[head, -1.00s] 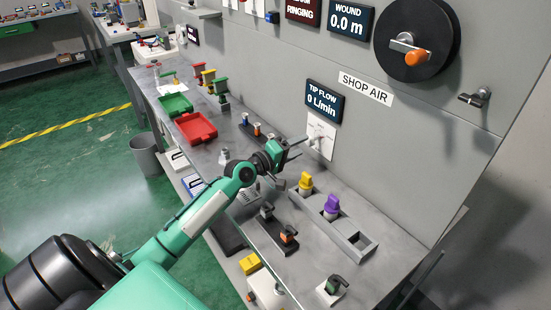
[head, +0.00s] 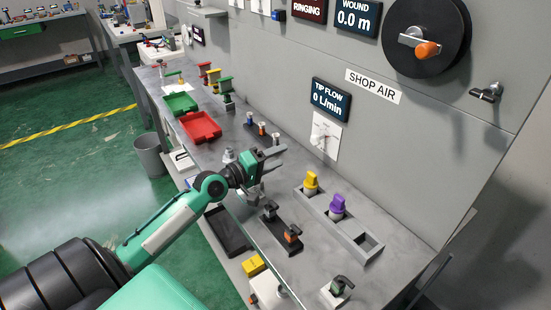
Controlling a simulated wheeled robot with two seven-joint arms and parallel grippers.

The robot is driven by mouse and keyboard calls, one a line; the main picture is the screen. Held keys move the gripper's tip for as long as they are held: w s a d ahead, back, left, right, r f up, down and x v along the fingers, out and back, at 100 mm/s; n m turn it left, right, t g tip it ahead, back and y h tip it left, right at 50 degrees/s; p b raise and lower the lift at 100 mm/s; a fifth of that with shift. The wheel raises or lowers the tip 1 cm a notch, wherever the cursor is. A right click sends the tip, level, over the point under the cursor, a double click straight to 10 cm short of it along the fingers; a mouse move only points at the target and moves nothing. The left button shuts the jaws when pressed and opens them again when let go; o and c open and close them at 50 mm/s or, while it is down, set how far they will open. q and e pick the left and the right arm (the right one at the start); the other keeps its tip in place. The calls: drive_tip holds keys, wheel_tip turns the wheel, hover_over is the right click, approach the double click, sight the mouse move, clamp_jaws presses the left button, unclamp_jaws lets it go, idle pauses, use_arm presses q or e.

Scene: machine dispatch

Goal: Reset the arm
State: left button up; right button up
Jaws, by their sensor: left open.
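My left arm (head: 165,232) comes in from the lower left, green and black, and reaches over the workbench (head: 343,211). My left gripper (head: 281,156) is open and empty. Its fingers point right, toward the wall, apart from the white wall plate (head: 325,137) under the "TIP FLOW 0 L/min" display (head: 330,99). My right gripper is not in view.
A grey holder (head: 371,246) bears a yellow piece (head: 311,181) and a purple piece (head: 337,204); its near socket is empty. A dark block with black and orange-tipped parts (head: 291,234) is nearby. Red (head: 201,127) and green (head: 181,103) trays lie farther back.

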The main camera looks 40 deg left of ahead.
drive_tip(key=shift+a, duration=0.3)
